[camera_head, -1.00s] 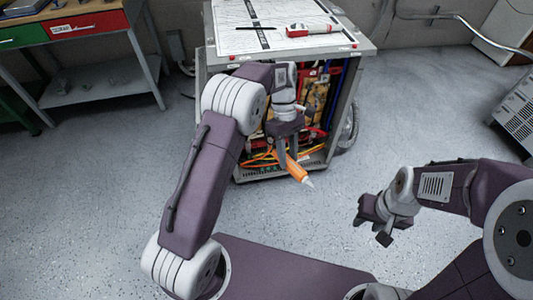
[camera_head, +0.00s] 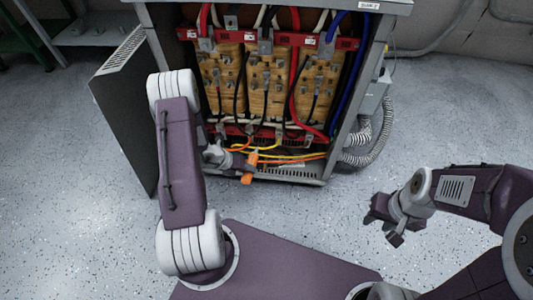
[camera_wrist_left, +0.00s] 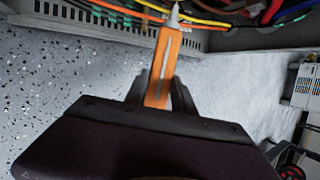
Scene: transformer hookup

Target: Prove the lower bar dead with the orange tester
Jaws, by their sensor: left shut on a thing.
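The orange tester (camera_wrist_left: 163,68) is held between the fingers of my left gripper (camera_wrist_left: 158,92), its pale tip pointing away toward the cabinet's wiring in the left wrist view. In the head view the tester (camera_head: 248,172) shows as a small orange piece beside my left gripper (camera_head: 240,168), low in front of the open cabinet. The lower bar (camera_head: 233,130) is a red strip below the tan coils (camera_head: 268,82). I cannot tell whether the tip touches anything. My right gripper (camera_head: 388,226) hangs empty over the floor at the right, its fingers apart.
The grey cabinet (camera_head: 356,70) stands open, its door (camera_head: 122,100) swung out at left. Yellow, orange, red and blue cables (camera_head: 300,158) run inside near its bottom edge. A ribbed conduit (camera_head: 372,150) is on its right side. The floor (camera_head: 440,120) at right is clear.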

